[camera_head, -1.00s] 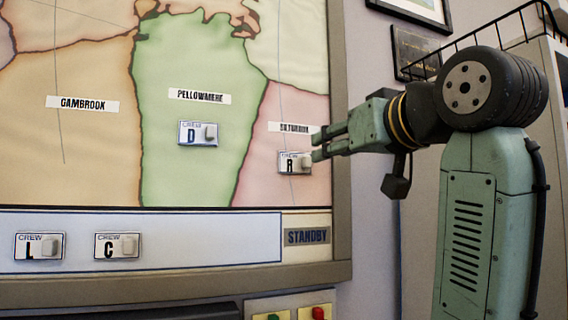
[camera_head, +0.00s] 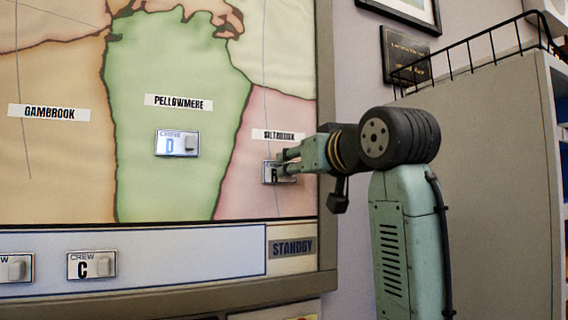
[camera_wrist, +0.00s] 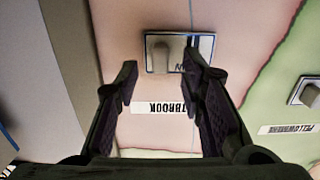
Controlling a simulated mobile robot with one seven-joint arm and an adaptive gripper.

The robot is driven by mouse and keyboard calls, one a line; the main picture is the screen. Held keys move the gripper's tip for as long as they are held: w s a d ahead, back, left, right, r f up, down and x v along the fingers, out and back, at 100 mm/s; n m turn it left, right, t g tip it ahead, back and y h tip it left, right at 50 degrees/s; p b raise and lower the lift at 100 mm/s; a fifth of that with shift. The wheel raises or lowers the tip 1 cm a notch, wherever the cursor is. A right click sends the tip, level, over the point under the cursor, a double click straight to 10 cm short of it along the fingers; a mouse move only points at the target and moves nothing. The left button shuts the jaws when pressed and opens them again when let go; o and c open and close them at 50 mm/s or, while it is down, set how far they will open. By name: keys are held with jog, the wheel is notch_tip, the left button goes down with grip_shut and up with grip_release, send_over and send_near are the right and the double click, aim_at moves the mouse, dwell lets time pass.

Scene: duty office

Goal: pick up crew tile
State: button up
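The crew R tile (camera_head: 270,178) is on the pink region of the map board, partly covered by my fingers in the head view. In the wrist view the tile (camera_wrist: 205,46) is a silver-edged plate with a raised pale knob (camera_wrist: 168,52). My gripper (camera_head: 283,161) reaches in from the right. In the wrist view my gripper (camera_wrist: 160,64) is open, with the knob ahead of the gap between the fingers. Nothing is held. I cannot tell whether a fingertip touches the tile. The crew D tile (camera_head: 170,143) is on the green region; the crew C tile (camera_head: 85,265) is on the standby strip.
The standby strip (camera_head: 180,250) runs below the map. Another tile (camera_head: 14,268) is cut by the left edge. A grey cabinet (camera_head: 480,190) with a black wire rack (camera_head: 475,55) stands at the right. A dark plaque (camera_head: 405,55) hangs on the wall.

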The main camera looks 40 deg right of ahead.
jog(key=shift+w, duration=0.35)
jog(key=shift+c, duration=0.2)
grip_shut()
